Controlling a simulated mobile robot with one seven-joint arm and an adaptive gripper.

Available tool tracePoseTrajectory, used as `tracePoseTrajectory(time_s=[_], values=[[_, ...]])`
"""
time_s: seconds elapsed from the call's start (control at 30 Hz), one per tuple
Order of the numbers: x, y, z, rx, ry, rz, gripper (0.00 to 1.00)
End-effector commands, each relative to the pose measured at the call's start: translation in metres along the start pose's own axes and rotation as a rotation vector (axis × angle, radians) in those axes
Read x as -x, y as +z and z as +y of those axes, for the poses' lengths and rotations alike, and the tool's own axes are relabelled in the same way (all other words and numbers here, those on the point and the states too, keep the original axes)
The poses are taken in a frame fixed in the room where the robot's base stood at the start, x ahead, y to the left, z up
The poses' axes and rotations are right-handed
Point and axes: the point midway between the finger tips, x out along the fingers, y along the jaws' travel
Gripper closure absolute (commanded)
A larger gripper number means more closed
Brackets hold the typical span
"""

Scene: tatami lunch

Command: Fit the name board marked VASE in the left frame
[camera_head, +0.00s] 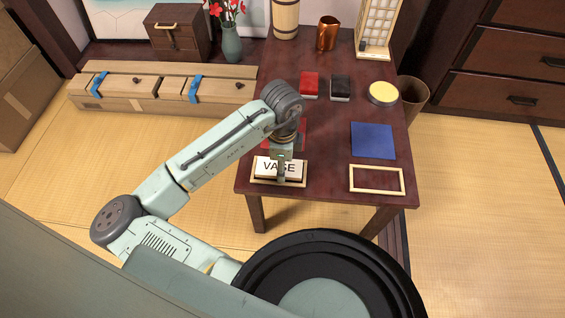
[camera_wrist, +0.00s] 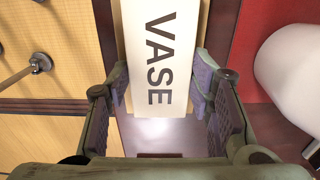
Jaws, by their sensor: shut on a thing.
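The white name board marked VASE (camera_head: 263,166) is over the left wooden frame (camera_head: 268,183) at the front left of the dark table. My gripper (camera_head: 284,168) points down at the board and is shut on it. In the wrist view the board (camera_wrist: 155,20) lies between the two fingers of my gripper (camera_wrist: 160,92), its lettering running lengthwise. The frame's pale rim shows around the board in the head view. I cannot tell whether the board is down inside the frame or just above it. The right frame (camera_head: 376,191) is empty and lies flat at the table's front right.
A blue square (camera_head: 373,140) lies behind the right frame. A red box (camera_head: 309,84), a black box (camera_head: 340,88) and a round yellow-topped thing (camera_head: 383,93) stand farther back. A red patch (camera_wrist: 262,55) and a white rounded thing (camera_wrist: 292,75) are close beside my gripper.

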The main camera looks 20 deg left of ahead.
Motion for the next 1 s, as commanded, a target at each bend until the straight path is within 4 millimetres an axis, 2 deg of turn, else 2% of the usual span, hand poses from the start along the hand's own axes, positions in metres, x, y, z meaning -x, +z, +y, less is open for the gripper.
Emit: tracePoseTrajectory(time_s=[0.9,0.93,1.0], values=[[-0.007,0.0001,-0.0001,0.0,0.0,0.0,0.8],[-0.007,0.0001,-0.0001,0.0,0.0,0.0,0.5],[-0.007,0.0001,0.0,0.0,0.0,0.0,0.46]])
